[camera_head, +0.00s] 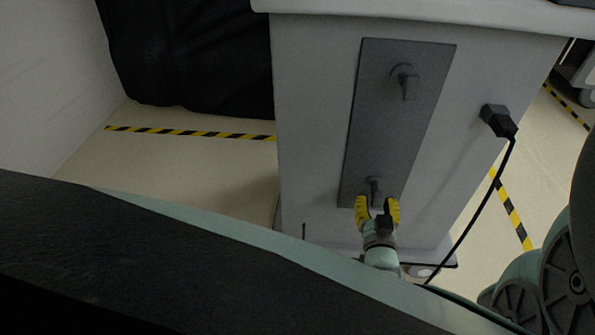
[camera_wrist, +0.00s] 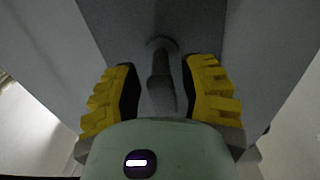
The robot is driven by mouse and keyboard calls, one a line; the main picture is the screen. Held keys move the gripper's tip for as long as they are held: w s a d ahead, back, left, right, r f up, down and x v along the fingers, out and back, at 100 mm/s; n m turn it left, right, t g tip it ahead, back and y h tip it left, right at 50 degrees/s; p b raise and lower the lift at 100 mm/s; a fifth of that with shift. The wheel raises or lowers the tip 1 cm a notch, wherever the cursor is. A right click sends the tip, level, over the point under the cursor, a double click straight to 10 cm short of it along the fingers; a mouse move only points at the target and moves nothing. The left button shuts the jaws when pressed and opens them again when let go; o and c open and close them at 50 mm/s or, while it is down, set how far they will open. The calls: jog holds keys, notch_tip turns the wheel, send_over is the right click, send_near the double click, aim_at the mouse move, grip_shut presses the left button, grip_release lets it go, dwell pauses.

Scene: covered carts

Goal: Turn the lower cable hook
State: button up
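The lower cable hook (camera_head: 374,185) is a small grey peg-like part near the bottom of a dark grey panel (camera_head: 385,130) on the cart's side. The upper cable hook (camera_head: 406,82) sits near the panel's top, its arm pointing down. My gripper (camera_head: 377,203) is open just below the lower hook. In the wrist view, my gripper (camera_wrist: 161,92) has its yellow-backed fingers on either side of the lower hook (camera_wrist: 161,80), with a visible gap on each side. Its arm extends toward my palm. Whether the fingertips reach past it is hard to tell.
The pale cart (camera_head: 310,110) carries a black plug (camera_head: 497,120) with a cable (camera_head: 470,220) hanging down on the right of the panel. A black covered object (camera_head: 190,55) stands at the left. Striped floor tape (camera_head: 190,133) marks open floor.

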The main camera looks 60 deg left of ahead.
jog(key=shift+o, duration=1)
jog(key=shift+s+d, duration=0.1)
jog(key=v, duration=1.2)
